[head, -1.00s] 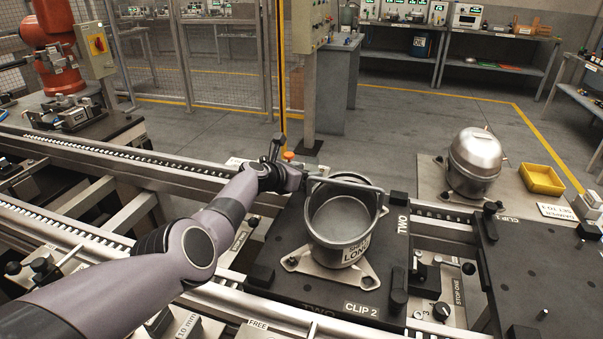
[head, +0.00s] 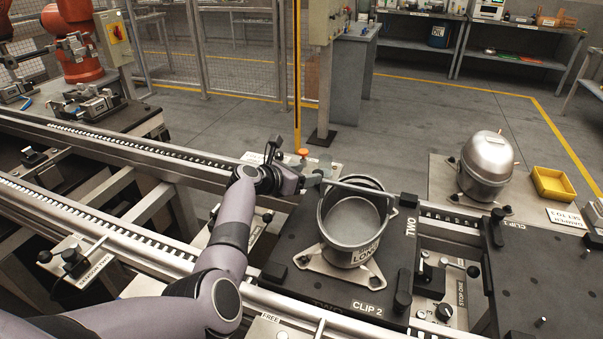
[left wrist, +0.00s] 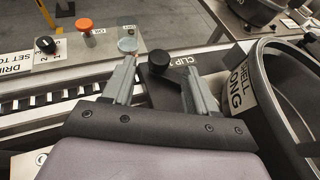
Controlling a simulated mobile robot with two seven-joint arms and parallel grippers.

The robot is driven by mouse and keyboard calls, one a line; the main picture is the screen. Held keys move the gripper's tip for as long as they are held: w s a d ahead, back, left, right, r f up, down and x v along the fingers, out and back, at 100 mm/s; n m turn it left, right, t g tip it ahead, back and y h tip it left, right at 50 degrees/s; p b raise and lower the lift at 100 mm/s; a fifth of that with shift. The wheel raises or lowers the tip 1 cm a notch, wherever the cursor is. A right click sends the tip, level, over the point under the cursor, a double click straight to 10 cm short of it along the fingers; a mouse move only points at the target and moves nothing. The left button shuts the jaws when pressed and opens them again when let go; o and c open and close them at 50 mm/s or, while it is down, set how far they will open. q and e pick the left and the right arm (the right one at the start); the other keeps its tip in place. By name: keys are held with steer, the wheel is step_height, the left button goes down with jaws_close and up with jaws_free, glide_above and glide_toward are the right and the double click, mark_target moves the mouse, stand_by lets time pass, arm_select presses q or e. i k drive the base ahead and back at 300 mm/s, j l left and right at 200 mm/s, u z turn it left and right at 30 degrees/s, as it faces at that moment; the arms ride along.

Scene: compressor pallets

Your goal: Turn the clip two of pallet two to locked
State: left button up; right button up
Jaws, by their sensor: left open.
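Pallet two (head: 300,235) is a dark plate marked TWO, carrying a grey open shell (head: 352,225) with a raised bail. The CLIP 2 label (head: 367,308) is on its front edge, with a black upright clip part (head: 402,291) to its right. My left gripper (head: 314,181) is at the pallet's far left corner, beyond the shell. In the left wrist view my left gripper (left wrist: 163,80) is open, its fingers on either side of a black knob (left wrist: 160,63) on a dark arm. A label beside that knob reads CLIP; its number is hidden by a finger. My right gripper is not in view.
The shell (left wrist: 290,90) stands close to the right finger. An orange button (left wrist: 84,25) and a dial (left wrist: 46,44) lie beyond the rail. A closed silver shell (head: 488,160) and yellow tray (head: 553,185) stand at the right. Another dark pallet (head: 550,270) is at the right.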

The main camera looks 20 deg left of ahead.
mark_target(402, 300)
steer(key=k+j, duration=0.3)
steer(key=k, duration=0.15)
steer(key=k+j, duration=0.3)
steer(key=k, duration=0.15)
